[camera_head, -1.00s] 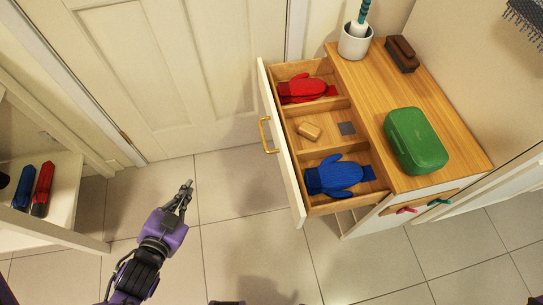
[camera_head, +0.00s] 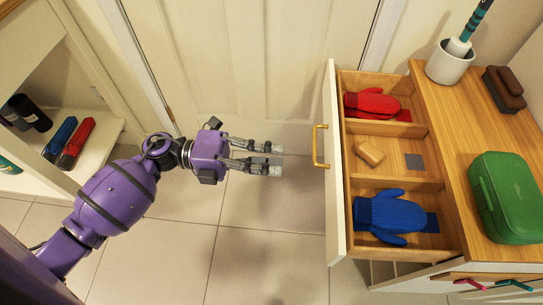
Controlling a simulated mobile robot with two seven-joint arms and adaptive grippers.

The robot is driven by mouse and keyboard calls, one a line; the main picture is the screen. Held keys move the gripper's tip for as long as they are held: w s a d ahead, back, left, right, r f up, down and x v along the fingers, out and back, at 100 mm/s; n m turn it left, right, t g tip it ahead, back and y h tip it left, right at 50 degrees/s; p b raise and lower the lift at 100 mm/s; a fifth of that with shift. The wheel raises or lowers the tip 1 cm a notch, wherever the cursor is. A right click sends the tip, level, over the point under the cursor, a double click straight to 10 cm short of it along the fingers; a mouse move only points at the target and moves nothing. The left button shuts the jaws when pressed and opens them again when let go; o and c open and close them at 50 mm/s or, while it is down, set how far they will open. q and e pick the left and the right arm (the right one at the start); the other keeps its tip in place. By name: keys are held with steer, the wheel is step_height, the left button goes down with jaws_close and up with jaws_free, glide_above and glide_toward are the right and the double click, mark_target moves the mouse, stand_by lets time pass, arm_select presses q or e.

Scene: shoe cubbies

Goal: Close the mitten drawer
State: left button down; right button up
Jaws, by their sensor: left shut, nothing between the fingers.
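The mitten drawer (camera_head: 335,205) is pulled open from the wooden-topped cabinet and has a white front with a brass handle (camera_head: 319,146). My left gripper (camera_head: 277,160) is shut and empty, pointing right at the drawer front. It is a little left of the handle, with a gap between them. My right gripper is not in view.
The cabinet top (camera_head: 445,130) bears a white pot (camera_head: 449,62) with a brush, a brown brush (camera_head: 503,89) and a green case (camera_head: 508,195). A shelf (camera_head: 95,150) with bottles stands at left. The tiled floor (camera_head: 265,255) left of the drawer is clear.

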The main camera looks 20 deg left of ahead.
arm_select(q)
steer(key=b, duration=0.2)
glide_above(323, 165)
steer(key=s, duration=0.4)
steer(key=shift+w+a, duration=0.2)
steer(key=shift+a, duration=0.1)
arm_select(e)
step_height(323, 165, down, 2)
arm_select(q)
steer(key=p+x, duration=0.4)
steer(key=x, duration=1.4)
steer(key=shift+d+p, duration=0.3)
steer(key=shift+d, duration=0.1)
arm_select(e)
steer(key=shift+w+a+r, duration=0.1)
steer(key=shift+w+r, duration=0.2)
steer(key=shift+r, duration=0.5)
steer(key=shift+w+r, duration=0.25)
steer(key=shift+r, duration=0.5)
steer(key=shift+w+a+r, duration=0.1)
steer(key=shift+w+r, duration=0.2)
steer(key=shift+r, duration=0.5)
arm_select(q)
steer(key=shift+w, duration=0.15)
